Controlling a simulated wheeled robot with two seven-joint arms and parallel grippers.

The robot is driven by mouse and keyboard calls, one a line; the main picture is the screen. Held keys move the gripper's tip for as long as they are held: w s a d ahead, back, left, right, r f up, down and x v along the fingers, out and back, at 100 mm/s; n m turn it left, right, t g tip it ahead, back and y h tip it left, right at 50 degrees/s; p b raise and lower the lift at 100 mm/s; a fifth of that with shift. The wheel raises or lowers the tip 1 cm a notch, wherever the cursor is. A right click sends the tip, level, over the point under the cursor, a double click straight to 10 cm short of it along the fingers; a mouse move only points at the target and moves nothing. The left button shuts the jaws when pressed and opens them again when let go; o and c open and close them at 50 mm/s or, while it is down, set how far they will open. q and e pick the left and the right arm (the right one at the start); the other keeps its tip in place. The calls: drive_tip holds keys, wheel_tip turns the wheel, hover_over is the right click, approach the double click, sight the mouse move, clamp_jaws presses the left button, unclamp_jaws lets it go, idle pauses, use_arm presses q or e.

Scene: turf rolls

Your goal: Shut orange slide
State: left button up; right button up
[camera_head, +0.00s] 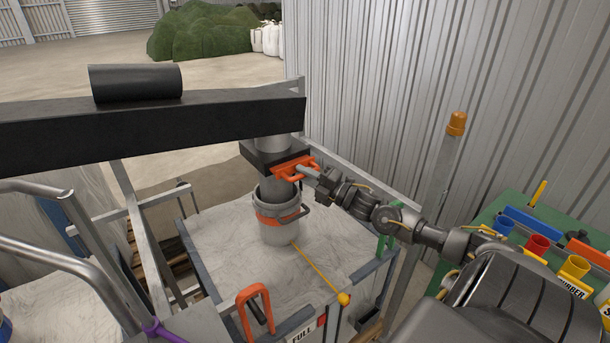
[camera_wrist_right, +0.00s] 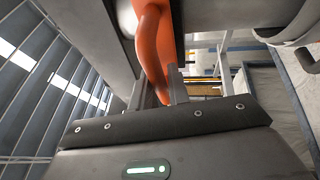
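The orange slide (camera_head: 283,172) is a bright orange looped handle at a dark square block on the grey spout under the black beam. Its handle (camera_wrist_right: 155,50) fills the upper middle of the right wrist view. My right gripper (camera_head: 304,171) reaches in from the right; its fingers (camera_wrist_right: 160,92) lie close on both sides of the orange bar and appear shut on it. The slide's plate inside the block is hidden. My left gripper is in neither view.
A grey bucket (camera_head: 280,228) with an orange band hangs below the spout over a pale bulk bag (camera_head: 225,258). A yellow cord with a ball (camera_head: 343,299) hangs from it. A green table (camera_head: 515,212) with coloured cups is at right. A corrugated wall (camera_head: 400,80) stands behind.

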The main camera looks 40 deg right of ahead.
clamp_jaws()
drive_tip(key=w+b, duration=0.2)
drive_tip(key=w, duration=0.1)
drive_tip(key=shift+d+r+b, duration=0.1)
drive_tip(key=shift+d+b, duration=0.15)
drive_tip(key=shift+b, duration=0.15)
drive_tip(key=shift+o, duration=0.9)
unclamp_jaws()
drive_tip(key=o, duration=0.3)
drive_tip(key=shift+w, duration=0.25)
drive_tip(key=shift+s, duration=0.15)
